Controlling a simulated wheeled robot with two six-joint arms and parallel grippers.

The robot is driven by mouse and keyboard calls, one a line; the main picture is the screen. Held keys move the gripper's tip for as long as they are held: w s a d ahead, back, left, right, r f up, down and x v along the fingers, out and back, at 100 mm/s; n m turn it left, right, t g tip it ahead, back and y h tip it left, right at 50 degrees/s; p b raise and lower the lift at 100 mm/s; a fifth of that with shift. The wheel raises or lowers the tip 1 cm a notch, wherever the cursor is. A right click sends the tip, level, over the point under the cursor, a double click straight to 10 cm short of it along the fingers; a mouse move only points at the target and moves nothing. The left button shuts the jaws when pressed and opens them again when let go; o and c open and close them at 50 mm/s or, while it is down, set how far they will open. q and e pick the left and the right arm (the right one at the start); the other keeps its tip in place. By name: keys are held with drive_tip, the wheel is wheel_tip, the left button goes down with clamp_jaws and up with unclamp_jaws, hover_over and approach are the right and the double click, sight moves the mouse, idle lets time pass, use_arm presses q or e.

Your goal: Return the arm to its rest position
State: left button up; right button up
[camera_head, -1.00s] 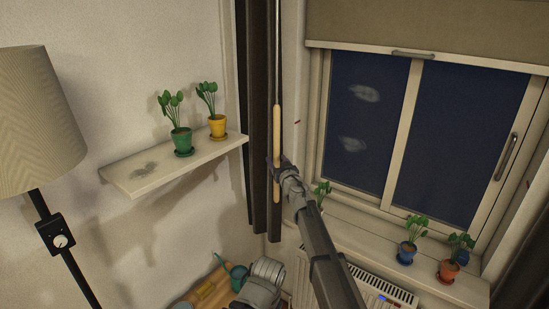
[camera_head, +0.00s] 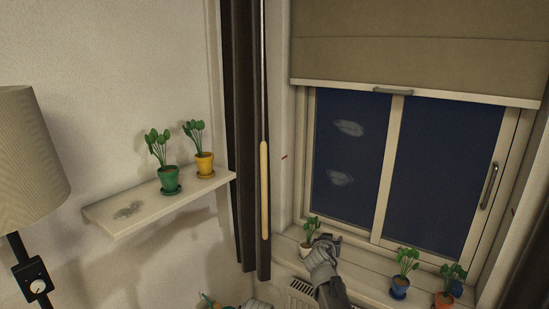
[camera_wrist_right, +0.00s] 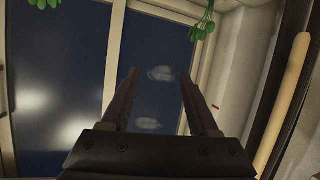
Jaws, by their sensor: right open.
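My right gripper (camera_head: 326,242) is in front of the window sill in the head view, close to the plant in the pale pot, partly overlapping it. In the right wrist view its two fingers (camera_wrist_right: 158,78) stand apart with nothing between them, with the dark window pane beyond. The wooden handle (camera_head: 264,190) hangs straight down by the dark curtain, clear of the gripper. It also shows at the right edge of the right wrist view (camera_wrist_right: 284,105). My left gripper is not in view.
Potted plants stand on the sill: one in a pale pot (camera_head: 306,249), one in a blue pot (camera_head: 399,288). A wall shelf (camera_head: 105,223) holds a green pot (camera_head: 170,180) and a yellow pot (camera_head: 204,164). A lamp (camera_head: 30,160) stands at left. The blind (camera_head: 420,50) covers the window's top.

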drive_tip(key=s+d+f+g, duration=0.25)
drive_tip(key=s+f, duration=0.25)
drive_tip(key=s, duration=0.3)
drive_tip(key=s+d+f+g, duration=0.1)
drive_tip(key=s+f+g, duration=0.35)
drive_tip(key=s, duration=0.35)
drive_tip(key=s+a+f+n+g+y, duration=0.2)
drive_tip(key=s+a, duration=0.1)
drive_tip(key=s, duration=0.4)
drive_tip(key=s+a+f+n+g+y, duration=0.1)
drive_tip(key=s+a+f+g+y, duration=0.15)
drive_tip(key=s, duration=0.45)
drive_tip(key=s+a+f+n+g+b, duration=0.1)
drive_tip(key=s+a+f+n+b, duration=0.3)
drive_tip(key=s+a+f+b, duration=0.2)
drive_tip(key=a+f+h+b, duration=0.1)
drive_tip(key=a+f+b, duration=0.1)
drive_tip(key=a+b, duration=0.1)
drive_tip(key=shift+a+f, duration=0.4)
drive_tip(key=shift+a, duration=0.5)
